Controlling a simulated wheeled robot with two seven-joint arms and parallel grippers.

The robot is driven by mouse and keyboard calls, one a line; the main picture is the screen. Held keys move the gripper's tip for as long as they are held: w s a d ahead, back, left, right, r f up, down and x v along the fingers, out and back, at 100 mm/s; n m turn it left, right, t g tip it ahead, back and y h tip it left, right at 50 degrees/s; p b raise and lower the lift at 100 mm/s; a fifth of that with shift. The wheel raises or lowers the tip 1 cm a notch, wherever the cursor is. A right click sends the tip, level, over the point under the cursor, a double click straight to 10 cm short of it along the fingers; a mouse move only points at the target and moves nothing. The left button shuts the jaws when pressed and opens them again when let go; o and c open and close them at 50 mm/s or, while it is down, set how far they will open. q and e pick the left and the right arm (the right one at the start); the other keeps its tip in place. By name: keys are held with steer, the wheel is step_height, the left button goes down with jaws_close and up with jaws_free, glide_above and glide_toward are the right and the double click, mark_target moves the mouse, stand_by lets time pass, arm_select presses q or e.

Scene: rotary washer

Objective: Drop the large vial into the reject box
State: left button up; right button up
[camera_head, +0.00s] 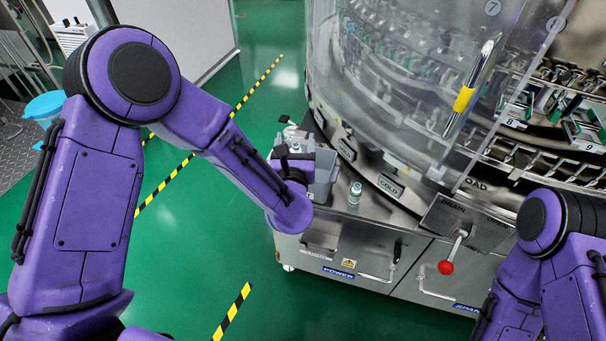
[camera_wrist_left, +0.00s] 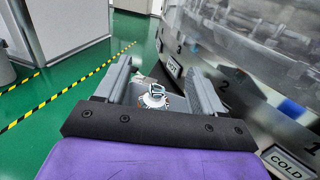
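My left gripper (camera_head: 290,152) is at the near left corner of the washer, pointing down and away. In the left wrist view its two grey fingers (camera_wrist_left: 160,88) are spread apart. A vial with a pale metallic top (camera_wrist_left: 153,97) shows between and beyond them, with gaps on both sides. A grey box (camera_head: 325,172), which looks like the reject box, stands on the steel ledge beside and partly behind the left gripper. Its inside is mostly hidden. Another small vial with a green band (camera_head: 355,190) stands upright on the ledge to its right. My right gripper is out of view.
The washer's clear curved guard (camera_head: 385,100) rises behind the ledge. A red-knobbed lever (camera_head: 446,267) sticks out at the front, near my right arm. Green floor with yellow-black tape (camera_head: 178,170) lies open to the left.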

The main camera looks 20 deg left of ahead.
arm_select(q)
steer(key=b+v, duration=0.1)
steer(key=v, duration=0.9)
steer(key=shift+s, duration=0.25)
steer(key=shift+d, duration=0.1)
